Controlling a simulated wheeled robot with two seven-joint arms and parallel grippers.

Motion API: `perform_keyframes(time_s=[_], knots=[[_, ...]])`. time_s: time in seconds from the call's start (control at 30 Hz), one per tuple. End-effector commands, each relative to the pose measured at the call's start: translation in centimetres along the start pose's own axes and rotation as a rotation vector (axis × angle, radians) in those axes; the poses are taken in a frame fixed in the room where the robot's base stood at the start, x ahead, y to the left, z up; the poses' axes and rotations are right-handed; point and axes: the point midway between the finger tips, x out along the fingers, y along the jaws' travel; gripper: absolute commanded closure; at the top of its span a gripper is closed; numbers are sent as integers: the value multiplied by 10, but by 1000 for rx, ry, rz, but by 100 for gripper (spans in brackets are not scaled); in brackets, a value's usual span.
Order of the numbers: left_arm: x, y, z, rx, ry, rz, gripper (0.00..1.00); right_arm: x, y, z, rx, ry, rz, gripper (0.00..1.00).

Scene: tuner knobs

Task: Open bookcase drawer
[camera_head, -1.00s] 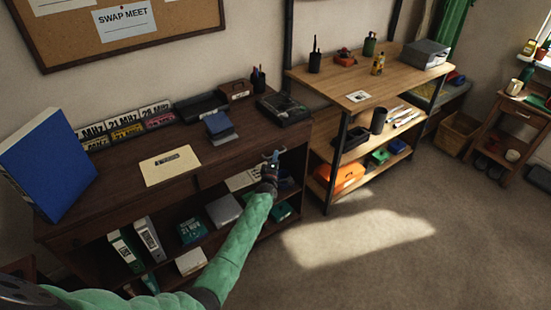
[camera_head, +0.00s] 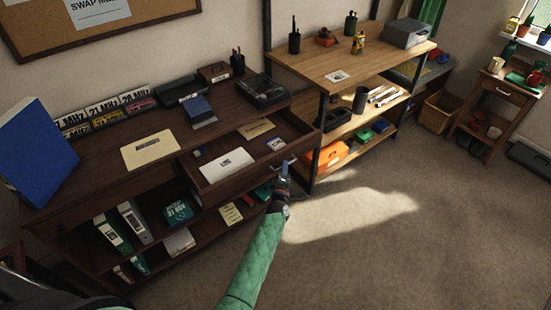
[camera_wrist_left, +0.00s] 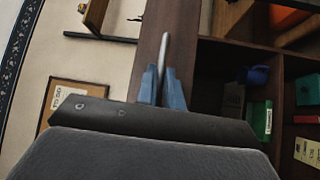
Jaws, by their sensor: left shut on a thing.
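The dark wood bookcase (camera_head: 90,178) stands against the wall at the left. Its drawer (camera_head: 212,187) is pulled out, and papers and small items show inside it. My left gripper (camera_head: 284,166) is at the drawer's front, shut on the drawer handle (camera_head: 277,164). In the left wrist view the blue fingers (camera_wrist_left: 162,88) close around the metal handle bar (camera_wrist_left: 165,58) in front of the dark drawer front. My right gripper is not in view.
A blue binder (camera_head: 38,152), an envelope (camera_head: 150,151) and a black device (camera_head: 263,90) rest on the bookcase top. A lighter wood shelf unit (camera_head: 330,66) stands to the right. The carpet (camera_head: 400,240) at the front right is clear.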

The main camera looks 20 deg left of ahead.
Motion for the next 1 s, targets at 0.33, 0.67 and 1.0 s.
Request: perform_keyframes(time_s=[0.33, 0.67, 1.0], knots=[[-25, 6, 25, 0, 0, -1, 100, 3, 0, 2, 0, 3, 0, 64], [-27, 7, 27, 0, -1, -1, 100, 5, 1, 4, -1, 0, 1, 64], [-27, 7, 27, 0, 0, 0, 69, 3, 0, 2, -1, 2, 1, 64]])
